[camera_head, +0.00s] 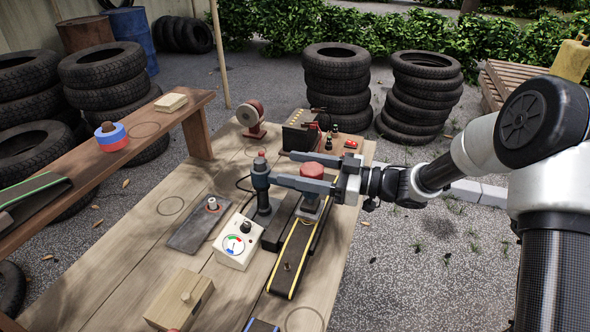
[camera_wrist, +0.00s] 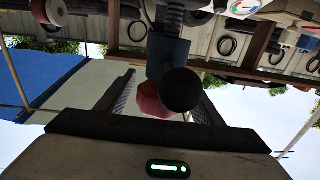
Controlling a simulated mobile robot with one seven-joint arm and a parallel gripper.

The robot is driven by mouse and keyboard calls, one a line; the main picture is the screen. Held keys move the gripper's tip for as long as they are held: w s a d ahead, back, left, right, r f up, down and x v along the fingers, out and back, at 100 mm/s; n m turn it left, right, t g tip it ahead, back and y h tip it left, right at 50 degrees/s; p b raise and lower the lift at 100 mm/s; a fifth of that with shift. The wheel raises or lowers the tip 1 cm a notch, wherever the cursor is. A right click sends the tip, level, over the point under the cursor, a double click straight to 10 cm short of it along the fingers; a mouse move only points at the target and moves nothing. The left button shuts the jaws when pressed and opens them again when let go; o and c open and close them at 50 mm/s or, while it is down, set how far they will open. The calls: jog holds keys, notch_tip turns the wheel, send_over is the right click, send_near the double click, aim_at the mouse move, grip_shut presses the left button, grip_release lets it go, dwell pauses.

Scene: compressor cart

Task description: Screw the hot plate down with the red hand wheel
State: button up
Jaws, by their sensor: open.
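The red hand wheel (camera_head: 312,170) stands upright on a small grey block (camera_head: 311,207) at the far end of the black and yellow belt. I cannot tell for certain whether this block is the hot plate. My gripper (camera_head: 283,168) reaches in from the right, level, with one finger on each side of the red wheel. Its jaws are open; I cannot tell whether either finger touches the wheel. In the wrist view a red part (camera_wrist: 150,104) shows between the fingers, partly hidden by a black ball (camera_wrist: 182,90).
A blue-grey post (camera_head: 262,182) stands just beyond my fingertips. A white gauge box (camera_head: 237,243), a flat grey plate (camera_head: 199,230) and a wooden block (camera_head: 180,298) lie nearby on the table. A dark box (camera_head: 300,138) with bottles stands behind.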

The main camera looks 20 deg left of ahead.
jog(key=shift+a, duration=0.35)
jog(key=c, duration=1.1)
jog(key=shift+o, duration=0.3)
jog(key=shift+t, duration=0.3)
